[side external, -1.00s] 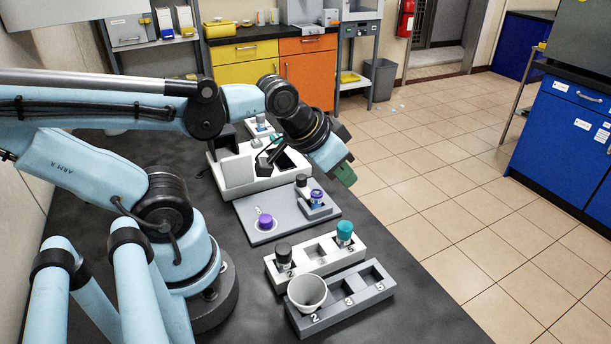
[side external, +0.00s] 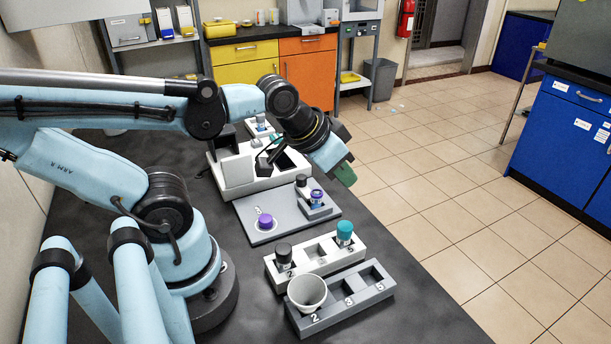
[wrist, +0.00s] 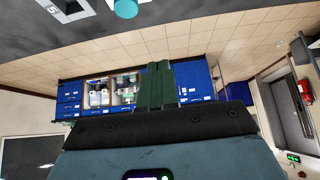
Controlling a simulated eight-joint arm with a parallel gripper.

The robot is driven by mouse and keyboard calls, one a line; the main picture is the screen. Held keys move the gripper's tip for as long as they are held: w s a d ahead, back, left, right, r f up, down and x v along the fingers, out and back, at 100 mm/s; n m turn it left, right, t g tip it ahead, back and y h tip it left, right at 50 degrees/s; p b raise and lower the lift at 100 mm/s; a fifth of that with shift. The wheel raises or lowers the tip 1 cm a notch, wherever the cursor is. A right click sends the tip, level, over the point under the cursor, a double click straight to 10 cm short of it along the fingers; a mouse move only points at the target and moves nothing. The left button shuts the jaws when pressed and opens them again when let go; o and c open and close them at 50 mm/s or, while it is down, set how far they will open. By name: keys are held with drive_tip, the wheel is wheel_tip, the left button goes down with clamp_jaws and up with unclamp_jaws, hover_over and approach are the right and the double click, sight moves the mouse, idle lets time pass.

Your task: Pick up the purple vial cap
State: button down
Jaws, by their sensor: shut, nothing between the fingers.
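A purple vial cap (side external: 265,220) sits on a round light spot on the left part of a grey tray (side external: 262,236) in the side external view. A small vial with a blue-purple top (side external: 316,196) stands in a holder on the same tray. My gripper (side external: 345,175) has green fingers and is in the air, above and to the right of the tray, well apart from the cap. The fingers are shut and empty, and in the wrist view they (wrist: 158,85) lie together. The purple cap does not show in the wrist view.
A white rack (side external: 328,262) holds a black-capped vial (side external: 283,255) and a teal-capped vial (side external: 345,233). In front, a grey rack (side external: 350,306) carries a white cup (side external: 307,291). A white block station (side external: 236,172) stands behind the tray. The dark table's right front is clear.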

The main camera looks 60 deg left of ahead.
drive_tip(key=c, duration=0.8)
unclamp_jaws()
drive_tip(key=shift+o, duration=0.2)
drive_tip(key=m+g, duration=0.7)
drive_tip(key=m, duration=0.4)
hover_over(267, 219)
drive_tip(key=shift+w+a+f, duration=0.1)
drive_tip(key=shift+a+f, duration=0.1)
drive_tip(key=shift+f, duration=1.55)
drive_tip(key=shift+a+f, duration=0.15)
drive_tip(key=shift+f, duration=1.6)
drive_tip(key=shift+d+f, duration=0.15)
drive_tip(key=shift+f, duration=0.65)
drive_tip(key=shift+d+f, duration=0.15)
drive_tip(key=shift+f, duration=1.85)
